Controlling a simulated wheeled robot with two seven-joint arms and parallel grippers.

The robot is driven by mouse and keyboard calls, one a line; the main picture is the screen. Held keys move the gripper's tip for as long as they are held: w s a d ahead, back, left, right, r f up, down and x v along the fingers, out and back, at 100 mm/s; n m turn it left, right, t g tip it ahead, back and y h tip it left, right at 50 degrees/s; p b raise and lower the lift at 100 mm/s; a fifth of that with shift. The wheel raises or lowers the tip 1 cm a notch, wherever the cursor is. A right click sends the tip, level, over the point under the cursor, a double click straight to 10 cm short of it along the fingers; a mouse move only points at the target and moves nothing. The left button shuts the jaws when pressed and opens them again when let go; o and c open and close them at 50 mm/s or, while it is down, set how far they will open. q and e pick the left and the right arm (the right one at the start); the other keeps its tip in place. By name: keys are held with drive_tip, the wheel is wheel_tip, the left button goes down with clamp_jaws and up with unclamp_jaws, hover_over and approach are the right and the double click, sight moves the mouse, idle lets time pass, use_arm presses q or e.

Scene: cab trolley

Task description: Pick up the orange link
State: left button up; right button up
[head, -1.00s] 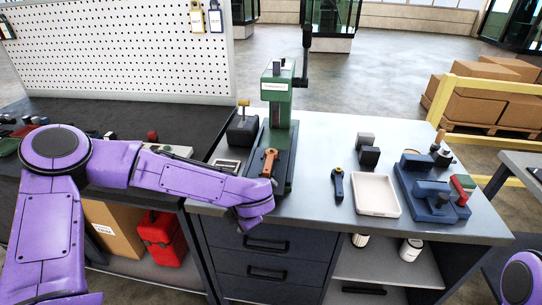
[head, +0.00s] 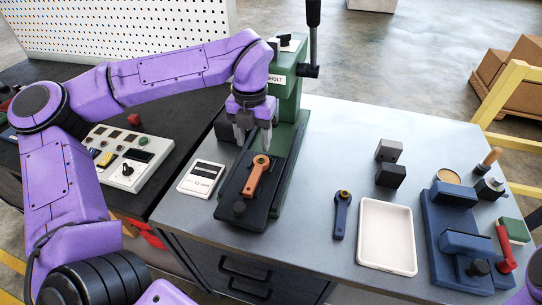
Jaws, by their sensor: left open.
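The orange link (head: 255,178) lies on the dark bed of the green press (head: 286,110), its round end with a hole toward the back. My left gripper (head: 253,147) points down just above and behind the link's round end. Its two grey fingers are apart with nothing between them. I cannot tell from this view exactly how high the fingertips are over the link. My right gripper is not in the picture; only a bit of my purple right arm shows at the lower right edge.
A dark blue link (head: 341,215) lies right of the press, beside a white tray (head: 386,265). Dark blocks (head: 390,162) and a blue fixture (head: 450,240) stand further right. A white scale-like box (head: 202,178) sits left of the press. A control panel (head: 128,150) lies on the black bench.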

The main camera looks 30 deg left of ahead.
sight(257, 171)
use_arm(q)
drive_tip(key=f, duration=0.2)
drive_tip(key=s+f, duration=0.1)
drive_tip(key=f, duration=0.1)
drive_tip(key=shift+s+p, duration=0.15)
drive_tip(key=shift+p, duration=0.2)
drive_tip(key=f, duration=0.2)
drive_tip(key=w+f+p, duration=0.1)
drive_tip(key=f, duration=0.2)
drive_tip(key=shift+w+d+f+p, duration=0.2)
drive_tip(key=shift+d+f+p, duration=0.1)
drive_tip(key=shift+p, duration=0.05)
drive_tip(key=shift+s+f, duration=0.15)
drive_tip(key=shift+f, duration=0.1)
drive_tip(key=shift+s, duration=0.1)
clamp_jaws()
